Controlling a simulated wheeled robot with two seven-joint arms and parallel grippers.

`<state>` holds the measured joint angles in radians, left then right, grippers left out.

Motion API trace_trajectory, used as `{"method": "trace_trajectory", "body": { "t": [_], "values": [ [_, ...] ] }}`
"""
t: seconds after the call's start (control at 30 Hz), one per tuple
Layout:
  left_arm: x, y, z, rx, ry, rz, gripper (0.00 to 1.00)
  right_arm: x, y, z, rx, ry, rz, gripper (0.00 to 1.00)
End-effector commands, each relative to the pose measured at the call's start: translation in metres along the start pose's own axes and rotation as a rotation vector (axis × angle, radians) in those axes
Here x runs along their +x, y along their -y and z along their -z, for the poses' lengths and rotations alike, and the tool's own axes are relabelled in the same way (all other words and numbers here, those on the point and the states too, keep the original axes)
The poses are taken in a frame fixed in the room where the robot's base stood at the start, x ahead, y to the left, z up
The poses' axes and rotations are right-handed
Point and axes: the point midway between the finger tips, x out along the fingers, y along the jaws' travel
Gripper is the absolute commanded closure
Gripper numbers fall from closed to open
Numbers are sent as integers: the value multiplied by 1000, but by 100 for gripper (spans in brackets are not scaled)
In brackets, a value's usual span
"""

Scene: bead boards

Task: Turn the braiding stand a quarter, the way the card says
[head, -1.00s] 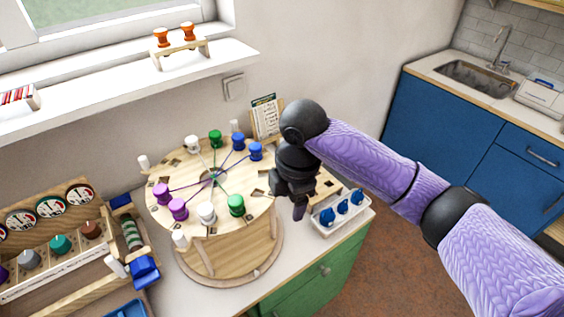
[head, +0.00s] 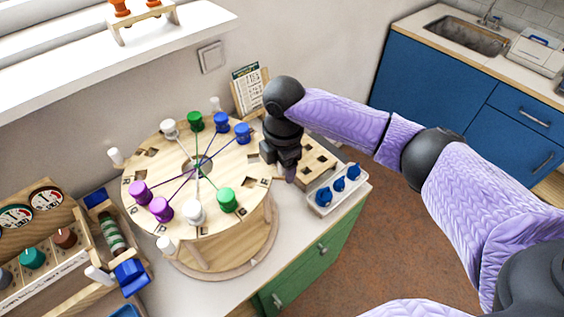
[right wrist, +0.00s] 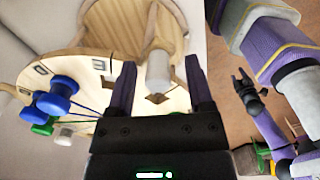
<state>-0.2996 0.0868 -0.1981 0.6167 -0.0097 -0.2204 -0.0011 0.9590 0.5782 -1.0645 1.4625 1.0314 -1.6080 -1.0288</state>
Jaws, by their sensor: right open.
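The braiding stand (head: 240,177) is a round wooden board on a base, with purple, white, green and blue bobbins on threads meeting at its central hole. White pegs stand out from its rim, one at the left (head: 115,156) and one at the front (head: 165,245). The printed card (head: 247,88) leans on a holder behind it; I cannot read it. My right gripper (head: 290,172) is at the stand's right edge. In the right wrist view its fingers (right wrist: 161,88) are open, with a white peg (right wrist: 158,70) between and beyond them. A small black gripper (right wrist: 247,82), seemingly my left, shows there too.
A white tray with blue bobbins (head: 338,188) and a wooden block with square holes (head: 312,160) lie right of the stand. A rack with dials (head: 45,200) stands left. A shelf (head: 200,40) overhangs the back. The floor at the right is clear.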

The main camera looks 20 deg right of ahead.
Motion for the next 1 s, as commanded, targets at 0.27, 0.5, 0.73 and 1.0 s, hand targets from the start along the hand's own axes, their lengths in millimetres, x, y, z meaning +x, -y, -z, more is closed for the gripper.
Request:
{"method": "trace_trajectory", "body": {
  "t": [0.27,0.5,0.73,1.0],
  "values": [
    [0,0,0,0,0,0,41,-1,0,0,0,0,0,67],
    [0,0,0,0,-1,0,41,-1,0,0,0,0,-1,100],
    [0,0,0,0,-1,0,41,-1,0,0,1,0,-1,100],
    [0,0,0,0,-1,0,41,-1,0,0,1,0,-1,100]
  ]
}}
